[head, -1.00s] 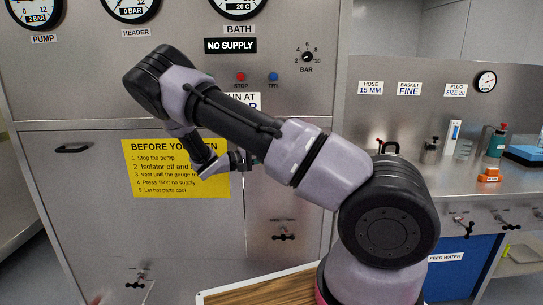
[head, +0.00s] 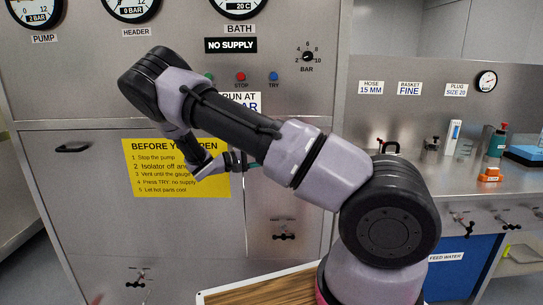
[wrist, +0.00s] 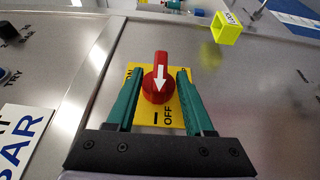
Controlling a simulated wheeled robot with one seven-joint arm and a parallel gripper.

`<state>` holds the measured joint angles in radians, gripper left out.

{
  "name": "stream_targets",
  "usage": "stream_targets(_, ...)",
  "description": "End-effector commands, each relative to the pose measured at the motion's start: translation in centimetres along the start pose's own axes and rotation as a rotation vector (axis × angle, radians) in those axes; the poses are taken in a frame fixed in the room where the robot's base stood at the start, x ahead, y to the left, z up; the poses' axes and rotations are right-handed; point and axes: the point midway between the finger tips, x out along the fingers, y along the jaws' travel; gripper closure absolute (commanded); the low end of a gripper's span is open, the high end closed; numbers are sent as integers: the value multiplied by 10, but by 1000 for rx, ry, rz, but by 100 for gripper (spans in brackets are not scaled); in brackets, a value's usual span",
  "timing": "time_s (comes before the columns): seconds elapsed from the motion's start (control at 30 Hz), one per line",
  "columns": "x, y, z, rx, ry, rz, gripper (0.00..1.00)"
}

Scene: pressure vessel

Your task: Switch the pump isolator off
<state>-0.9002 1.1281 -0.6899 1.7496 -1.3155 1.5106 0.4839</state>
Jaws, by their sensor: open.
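The pump isolator is a red knob (wrist: 155,92) with a white arrow, on a yellow plate (wrist: 145,116). Lettering at the plate's left is partly hidden by a finger. My gripper (wrist: 160,76) is open, with one green finger on each side of the knob. I cannot tell whether either finger touches it. In the head view my gripper (head: 251,163) is small and close to the panel, partly behind my arm; the isolator is hidden there.
STOP (head: 241,77) and TRY (head: 273,76) buttons sit above on the panel. A yellow instruction sign (head: 150,185) is at the left. A valve handle (head: 284,237) projects below.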

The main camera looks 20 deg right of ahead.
Motion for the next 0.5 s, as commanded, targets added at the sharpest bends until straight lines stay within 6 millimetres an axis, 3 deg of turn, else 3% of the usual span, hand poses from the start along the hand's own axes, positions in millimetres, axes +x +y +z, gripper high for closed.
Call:
stream_targets(0.3, -65, 0, 0, 3, 2, -1, 48)
stream_targets(0.5, -87, 0, 0, 1, 0, 0, 48)
